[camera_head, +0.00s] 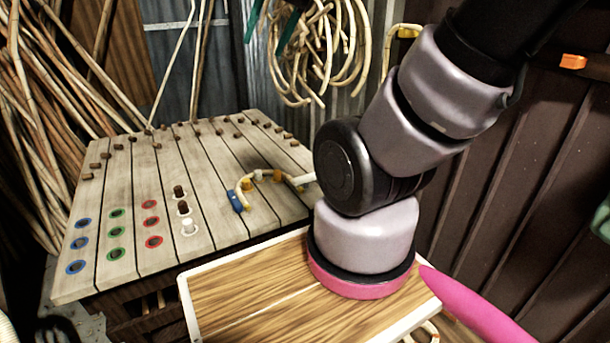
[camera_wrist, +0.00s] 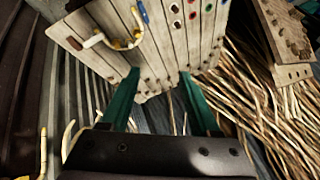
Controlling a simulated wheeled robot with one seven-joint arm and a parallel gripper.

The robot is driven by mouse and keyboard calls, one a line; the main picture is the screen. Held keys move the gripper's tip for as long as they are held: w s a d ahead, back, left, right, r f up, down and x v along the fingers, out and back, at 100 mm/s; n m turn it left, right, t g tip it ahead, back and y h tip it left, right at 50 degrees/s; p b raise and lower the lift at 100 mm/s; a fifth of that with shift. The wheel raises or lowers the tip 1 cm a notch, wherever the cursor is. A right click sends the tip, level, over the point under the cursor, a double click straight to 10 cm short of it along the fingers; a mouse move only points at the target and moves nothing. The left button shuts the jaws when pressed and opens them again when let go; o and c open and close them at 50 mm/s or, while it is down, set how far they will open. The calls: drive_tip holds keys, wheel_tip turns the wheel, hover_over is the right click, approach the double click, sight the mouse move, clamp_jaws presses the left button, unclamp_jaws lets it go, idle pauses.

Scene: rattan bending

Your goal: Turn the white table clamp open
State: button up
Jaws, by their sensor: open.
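The white table clamp (camera_head: 257,175) is a small piece on the slatted wooden table, beside a bent rattan piece (camera_head: 241,188) with blue and yellow fittings. The bent rattan (camera_wrist: 100,38) also shows at the upper left in the wrist view, where the white clamp is too small to make out clearly. My gripper (camera_wrist: 159,74) has two green fingers spread wide with nothing between them. In the head view the green fingers show at the top, apart from the clamp and above the table's far side. Whether the clamp is turned open or closed cannot be told.
Rattan poles (camera_head: 40,120) lean at the left. A dark panelled wall (camera_head: 540,170) stands at the right.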

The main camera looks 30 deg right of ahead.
drive_tip(key=w+d+f+m+g, duration=0.1)
drive_tip(key=w+d+f+m, duration=0.1)
drive_tip(key=w, duration=0.3)
drive_tip(key=w+d+f+m+g, duration=0.1)
drive_tip(key=w+d+f, duration=0.1)
drive_tip(key=w+f, duration=0.15)
drive_tip(key=m+g+h, duration=0.2)
drive_tip(key=m+g, duration=0.2)
drive_tip(key=m, duration=0.6)
hover_over(306, 176)
wheel_tip(306, 176, down, 33)
wheel_tip(306, 176, down, 10)
drive_tip(key=shift+r, duration=0.25)
drive_tip(key=shift+w, duration=0.1)
clamp_jaws()
